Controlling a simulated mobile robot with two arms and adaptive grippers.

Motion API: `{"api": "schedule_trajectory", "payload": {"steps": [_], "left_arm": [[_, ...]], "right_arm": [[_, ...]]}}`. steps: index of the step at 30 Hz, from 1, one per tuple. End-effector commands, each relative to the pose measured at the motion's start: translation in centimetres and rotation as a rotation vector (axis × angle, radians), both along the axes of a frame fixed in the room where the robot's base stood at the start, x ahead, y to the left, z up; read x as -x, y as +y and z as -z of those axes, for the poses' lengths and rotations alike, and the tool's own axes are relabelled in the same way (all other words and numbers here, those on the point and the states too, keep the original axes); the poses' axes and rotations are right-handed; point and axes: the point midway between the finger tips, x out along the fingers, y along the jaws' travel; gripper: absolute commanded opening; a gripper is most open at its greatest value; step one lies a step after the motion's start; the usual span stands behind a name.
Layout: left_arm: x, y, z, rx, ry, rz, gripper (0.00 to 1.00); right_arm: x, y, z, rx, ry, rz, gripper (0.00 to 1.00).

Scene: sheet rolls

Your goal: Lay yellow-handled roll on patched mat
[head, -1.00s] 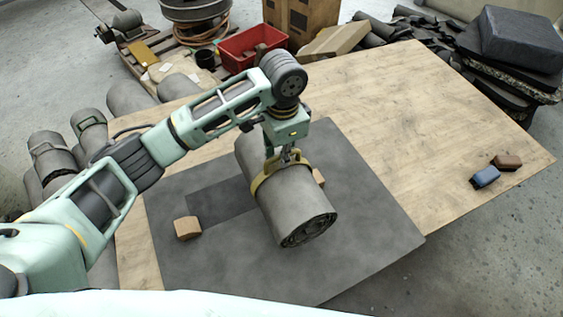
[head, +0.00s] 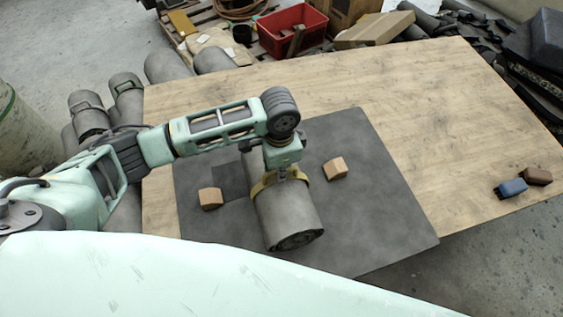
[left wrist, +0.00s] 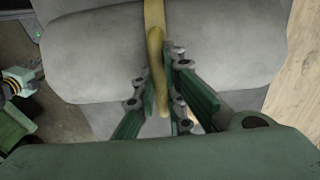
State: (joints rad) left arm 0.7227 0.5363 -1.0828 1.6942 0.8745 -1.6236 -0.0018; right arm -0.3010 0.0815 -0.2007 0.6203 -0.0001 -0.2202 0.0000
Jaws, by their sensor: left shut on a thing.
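The grey roll (head: 287,214) has a yellow handle (head: 262,184) strapped round it. My left gripper (head: 285,175) is shut on this handle from above. In the left wrist view, the green fingers of my left gripper (left wrist: 168,95) close around the yellow handle (left wrist: 155,45), with the roll (left wrist: 90,65) behind. The roll is over the dark grey mat (head: 370,205); I cannot tell whether it touches it. A darker rectangular patch (head: 229,182) shows on the mat, partly hidden by roll and arm. Part of my right wrist (left wrist: 20,82) shows in the left wrist view, its fingers unclear.
Wooden blocks lie on the mat, one left (head: 210,198) and one right (head: 335,168) of the roll. A blue block (head: 512,187) and a brown block (head: 538,176) lie at the table's right edge. Other rolls (head: 90,112) stand left. The wooden table (head: 430,100) is clear behind.

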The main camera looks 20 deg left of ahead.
Motion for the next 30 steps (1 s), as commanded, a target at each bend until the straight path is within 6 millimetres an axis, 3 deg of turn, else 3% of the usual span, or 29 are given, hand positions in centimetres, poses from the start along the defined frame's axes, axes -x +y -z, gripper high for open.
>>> {"api": "schedule_trajectory", "payload": {"steps": [19, 20, 25, 30], "left_arm": [[-0.3, -0.2, 1.1, 0.007, -0.01, 0.001, 0.0], [0.0, -0.1, 1.6, 0.001, -0.002, 0.001, 0.12], [0.0, -0.1, 1.5, 0.002, -0.001, 0.001, 0.27], [0.0, -0.1, 1.5, 0.002, -0.001, 0.001, 0.29]], "right_arm": [[0.0, -0.1, -0.3, 0.002, 0.0, 0.001, 0.4], [0.0, -0.1, -0.2, 0.002, 0.0, 0.001, 0.4], [-0.1, 0.0, -0.2, 0.0, -0.001, 0.002, 0.4], [-0.1, 0.2, -0.2, -0.002, -0.001, 0.003, 0.4]]}}
